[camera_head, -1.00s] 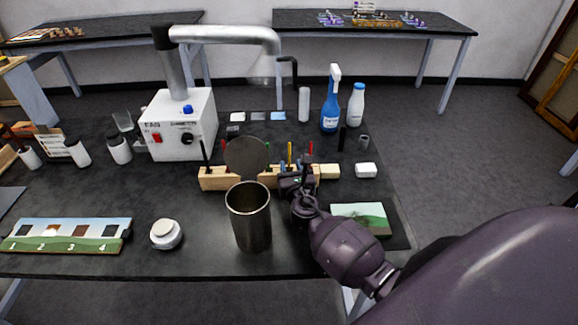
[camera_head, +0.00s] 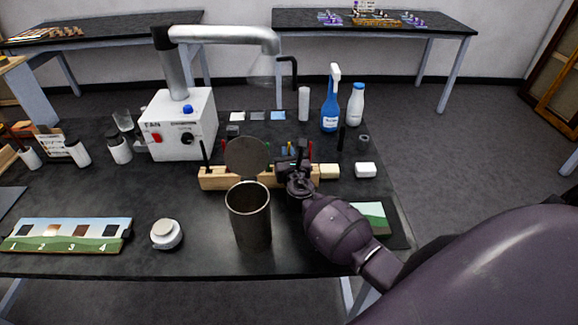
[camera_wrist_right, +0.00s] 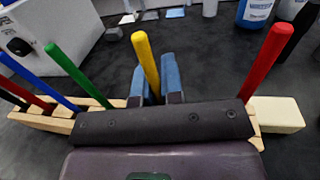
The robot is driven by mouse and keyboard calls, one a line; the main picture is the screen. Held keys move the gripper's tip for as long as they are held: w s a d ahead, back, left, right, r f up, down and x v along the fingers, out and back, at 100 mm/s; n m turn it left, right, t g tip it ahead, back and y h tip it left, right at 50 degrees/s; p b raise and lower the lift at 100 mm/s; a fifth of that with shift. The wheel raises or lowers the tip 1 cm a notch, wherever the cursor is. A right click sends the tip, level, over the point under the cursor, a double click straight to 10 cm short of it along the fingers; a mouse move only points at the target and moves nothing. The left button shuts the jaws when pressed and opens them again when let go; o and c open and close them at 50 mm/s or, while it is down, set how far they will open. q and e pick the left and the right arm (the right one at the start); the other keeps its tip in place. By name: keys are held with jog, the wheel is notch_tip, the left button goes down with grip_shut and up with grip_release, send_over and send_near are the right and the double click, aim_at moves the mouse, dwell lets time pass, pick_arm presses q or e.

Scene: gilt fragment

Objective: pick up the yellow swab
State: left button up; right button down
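The yellow swab (camera_wrist_right: 146,60) stands upright in the wooden rack (camera_head: 214,178), which also shows in the right wrist view (camera_wrist_right: 62,122). My right gripper (camera_head: 291,152) is at the rack and hides the swab in the head view. In the right wrist view its two blue fingers (camera_wrist_right: 157,78) are apart. The swab's lower part is between them, closer to the left finger, and the gripper body hides its base. I cannot tell whether a finger touches it. My left gripper is not in view.
Green (camera_wrist_right: 78,75), blue and red (camera_wrist_right: 267,62) swabs stand in the rack on both sides. A blue spray bottle (camera_head: 330,110) stands behind.

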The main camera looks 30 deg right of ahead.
dwell(0.4)
pick_arm(q)
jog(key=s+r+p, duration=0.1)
jog(key=p, duration=0.2)
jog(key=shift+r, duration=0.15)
pick_arm(e)
notch_tip(320, 180, up, 20)
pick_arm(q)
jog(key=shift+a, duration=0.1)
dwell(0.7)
